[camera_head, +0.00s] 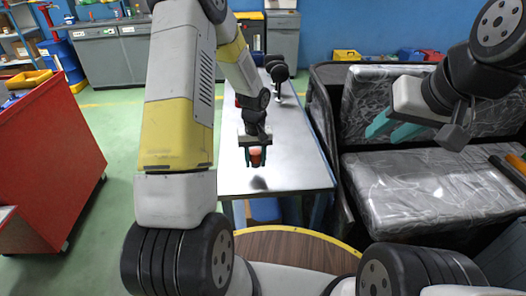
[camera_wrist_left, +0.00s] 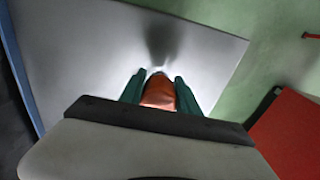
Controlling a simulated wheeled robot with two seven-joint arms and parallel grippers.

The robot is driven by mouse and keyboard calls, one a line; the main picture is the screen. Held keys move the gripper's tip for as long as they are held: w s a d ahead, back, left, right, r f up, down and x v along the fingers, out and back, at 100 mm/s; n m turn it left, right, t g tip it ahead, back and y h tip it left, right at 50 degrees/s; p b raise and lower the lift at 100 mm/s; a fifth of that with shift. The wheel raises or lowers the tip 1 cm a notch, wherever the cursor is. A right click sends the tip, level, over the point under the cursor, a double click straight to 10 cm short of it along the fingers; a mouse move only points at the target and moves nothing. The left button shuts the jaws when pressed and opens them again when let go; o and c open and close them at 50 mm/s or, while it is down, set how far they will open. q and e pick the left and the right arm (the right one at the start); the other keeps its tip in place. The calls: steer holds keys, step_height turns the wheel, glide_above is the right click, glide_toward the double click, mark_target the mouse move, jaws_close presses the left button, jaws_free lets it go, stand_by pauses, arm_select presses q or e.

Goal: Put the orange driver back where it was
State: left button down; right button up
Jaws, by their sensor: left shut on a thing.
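The orange driver (camera_head: 256,156) is held in my left gripper (camera_head: 256,158), over the near part of the grey metal table (camera_head: 290,178). In the left wrist view the orange driver (camera_wrist_left: 159,92) sits between the two green fingers of my left gripper (camera_wrist_left: 160,88), which are shut on it. A dark shadow lies on the table below, and the driver looks to be above the surface. Only its orange part shows clearly. My right gripper (camera_head: 394,128) is in front of the plastic-wrapped seat, its teal fingers apart and empty.
A wrapped seat (camera_head: 430,190) in a dark rickshaw body stands right of the table. A red cabinet (camera_head: 50,165) stands at the left, with green floor between. Dark items (camera_head: 277,72) stand at the table's far end. An orange-and-black handle (camera_head: 508,172) lies at the far right.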

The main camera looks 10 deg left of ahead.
mark_target(255, 173)
arm_select(q)
steer(key=shift+w+a+f, duration=0.2)
steer(key=shift+w, duration=0.1)
steer(key=shift+f, duration=1.6)
steer(key=c, duration=0.9)
jaws_free()
steer(key=shift+f, duration=0.1)
